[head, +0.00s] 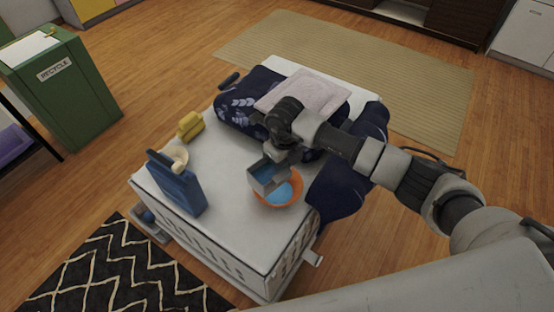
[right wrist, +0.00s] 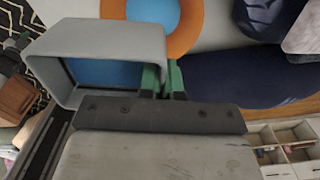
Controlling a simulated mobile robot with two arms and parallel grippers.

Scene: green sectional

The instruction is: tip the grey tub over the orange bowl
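The grey tub (head: 266,180) is a small box with blue inside. It is held just above the white table, at the left side of the orange bowl and partly overlapping it in the head view. In the right wrist view the tub (right wrist: 100,38) has its open side facing the camera and seems tilted. The orange bowl (head: 290,201) has blue inside; its rim also shows in the right wrist view (right wrist: 185,35). My right gripper (right wrist: 163,80) has its green fingers closed on the tub's wall. My left gripper is not in view.
The white table (head: 227,232) also holds a blue holder (head: 178,188), a yellow object (head: 190,126), dark blue cloth (head: 340,187) and a pale folded cloth (head: 305,92). A green recycle bin (head: 65,95) stands at the left.

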